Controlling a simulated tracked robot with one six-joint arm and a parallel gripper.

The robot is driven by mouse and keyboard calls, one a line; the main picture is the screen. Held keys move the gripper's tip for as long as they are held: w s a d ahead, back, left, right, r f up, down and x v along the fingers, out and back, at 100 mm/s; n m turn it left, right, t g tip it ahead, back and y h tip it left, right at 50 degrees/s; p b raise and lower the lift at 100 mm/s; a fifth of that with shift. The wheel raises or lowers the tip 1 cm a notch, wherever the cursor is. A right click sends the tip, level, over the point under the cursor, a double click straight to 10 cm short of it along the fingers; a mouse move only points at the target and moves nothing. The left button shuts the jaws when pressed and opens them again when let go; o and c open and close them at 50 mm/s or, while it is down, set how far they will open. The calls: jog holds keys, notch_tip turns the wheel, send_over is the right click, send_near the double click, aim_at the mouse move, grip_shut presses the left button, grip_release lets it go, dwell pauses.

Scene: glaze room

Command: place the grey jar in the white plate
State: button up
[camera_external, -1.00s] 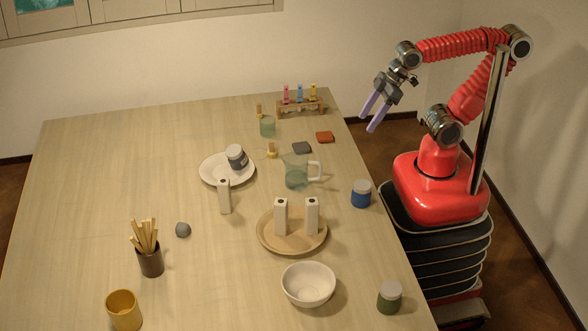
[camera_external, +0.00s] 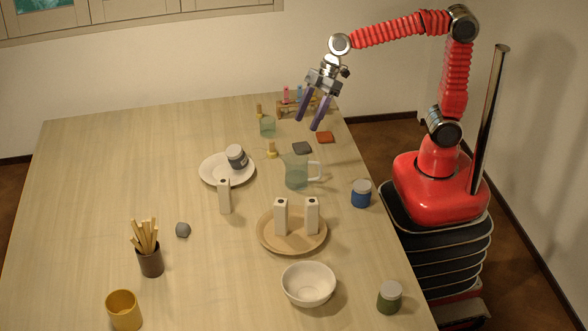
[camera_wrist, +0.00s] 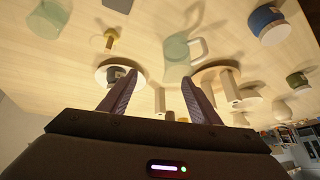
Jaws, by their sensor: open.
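The grey jar (camera_external: 238,159), dark-bodied with a pale lid, stands on the white plate (camera_external: 212,178), toward its right side. It looks upright. In the wrist view the plate (camera_wrist: 101,76) shows beyond the left finger with the jar (camera_wrist: 115,74) on it, partly hidden by that finger. My gripper (camera_external: 309,124) is open and empty, in the air over the far right of the table, to the right of the jar and well apart from it. Its two fingers (camera_wrist: 162,77) are spread in the wrist view.
A clear pitcher (camera_external: 297,173) stands right of the plate, a small gold-coloured piece (camera_external: 272,150) behind it. A pale bottle (camera_external: 224,197) stands at the plate's front edge. A round tray (camera_external: 292,247) holds two similar bottles. A blue jar (camera_external: 361,194) is near the right edge.

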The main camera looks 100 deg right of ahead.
jog(key=w+d+f+n+y, duration=0.1)
jog(key=w+d+f, duration=0.15)
jog(key=w, duration=0.75)
jog(key=n+t+y, duration=0.1)
jog(key=n, duration=0.1)
send_near(237, 146)
jog(key=f, duration=0.2)
jog(key=shift+w+a, duration=0.25)
jog(key=shift+a, duration=0.05)
jog(key=shift+x, duration=4.35)
jog(key=shift+w+r, duration=0.15)
jog(key=shift+x, duration=2.6)
jog(key=shift+w, duration=0.1)
